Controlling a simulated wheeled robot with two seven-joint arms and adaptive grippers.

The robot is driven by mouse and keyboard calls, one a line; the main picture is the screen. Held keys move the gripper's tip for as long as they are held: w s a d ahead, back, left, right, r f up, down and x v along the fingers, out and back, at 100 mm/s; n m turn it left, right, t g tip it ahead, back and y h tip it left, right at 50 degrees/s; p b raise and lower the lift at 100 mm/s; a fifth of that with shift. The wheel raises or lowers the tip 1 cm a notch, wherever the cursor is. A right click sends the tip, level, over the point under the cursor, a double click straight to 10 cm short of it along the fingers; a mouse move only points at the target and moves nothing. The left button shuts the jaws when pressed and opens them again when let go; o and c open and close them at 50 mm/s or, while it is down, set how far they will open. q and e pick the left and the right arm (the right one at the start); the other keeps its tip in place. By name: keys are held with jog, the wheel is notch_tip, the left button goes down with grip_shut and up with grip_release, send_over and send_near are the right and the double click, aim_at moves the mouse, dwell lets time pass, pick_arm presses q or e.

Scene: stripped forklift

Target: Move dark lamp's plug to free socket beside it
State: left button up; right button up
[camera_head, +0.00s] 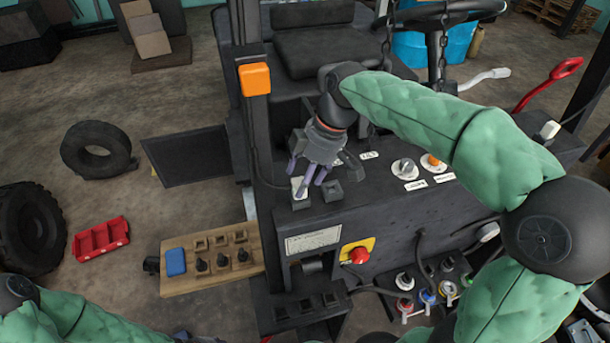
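A small pale plug (299,187) sits at the left socket position on top of the dark forklift console. A dark square socket (332,191) beside it, to the right, looks empty. A thin dark cable runs down the post toward the plug. An orange lamp (255,79) is on that post; I cannot tell whether it is lit. My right gripper (306,183) points down at the plug, its purple fingers around or just above it. The fingers partly hide the plug, and I cannot tell whether they grip it. My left arm shows at the bottom left; its gripper is not in view.
A red emergency button (359,255) is on the console front. White and orange knobs (404,169) are right of the sockets. A wooden board (212,262) with a blue block and black knobs juts out left. The seat and steering wheel stand behind.

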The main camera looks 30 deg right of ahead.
jog(key=shift+r, duration=0.1)
jog(key=v, duration=1.2)
